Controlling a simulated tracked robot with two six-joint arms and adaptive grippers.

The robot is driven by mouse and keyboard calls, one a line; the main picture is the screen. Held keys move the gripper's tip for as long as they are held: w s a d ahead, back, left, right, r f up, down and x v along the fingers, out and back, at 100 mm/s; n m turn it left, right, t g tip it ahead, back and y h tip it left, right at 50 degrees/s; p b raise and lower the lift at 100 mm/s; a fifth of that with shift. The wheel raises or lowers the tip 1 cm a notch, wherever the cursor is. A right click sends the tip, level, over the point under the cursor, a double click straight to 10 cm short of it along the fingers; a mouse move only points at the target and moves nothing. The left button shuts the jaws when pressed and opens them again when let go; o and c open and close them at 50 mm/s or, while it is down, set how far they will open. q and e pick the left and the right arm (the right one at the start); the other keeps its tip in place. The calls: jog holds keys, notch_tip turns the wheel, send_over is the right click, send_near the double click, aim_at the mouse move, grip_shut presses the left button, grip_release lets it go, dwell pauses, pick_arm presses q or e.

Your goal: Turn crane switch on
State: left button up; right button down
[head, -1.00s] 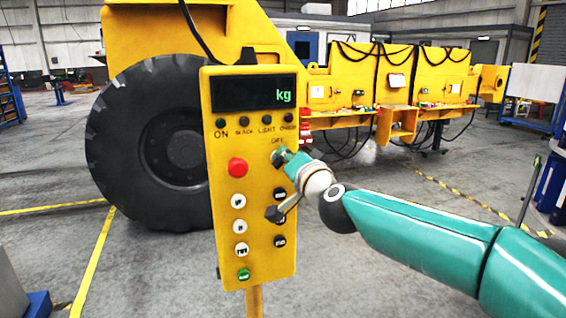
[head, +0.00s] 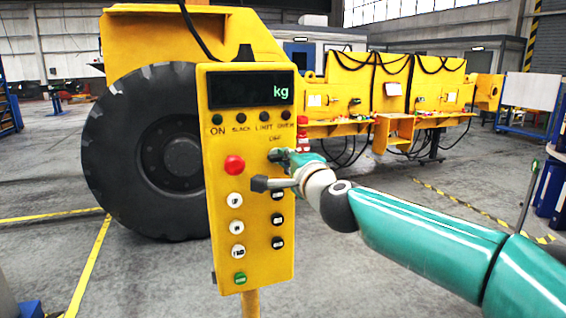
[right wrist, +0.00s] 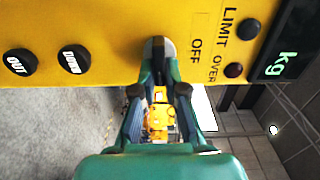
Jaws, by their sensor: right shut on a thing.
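A yellow crane control box (head: 258,225) stands upright on a yellow post in the head view. The crane switch (right wrist: 169,48) is a dark knob on a pale round plate beside the word OFF. In the head view, my right gripper (head: 286,155) covers most of the switch, at the box's right side below the OFF label. In the right wrist view, my right gripper (right wrist: 155,66) is shut on the switch, its fingertips at the knob. The exact angle of the knob is hidden.
A display (head: 252,90) reading "kg" tops the box, above small dark lamps. A red button (head: 234,165) and white, black and green buttons lie below. A large black tyre (head: 140,150) and yellow machinery (head: 345,75) stand behind.

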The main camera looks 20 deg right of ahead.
jog(key=shift+f, duration=0.35)
jog(key=c, duration=1.2)
grip_release()
jog(key=shift+d+r, duration=0.1)
jog(key=shift+r, duration=0.1)
jog(key=shift+s, duration=0.15)
jog(key=s, duration=1.1)
jog(key=shift+s+d, duration=0.15)
jog(key=shift+s, duration=0.2)
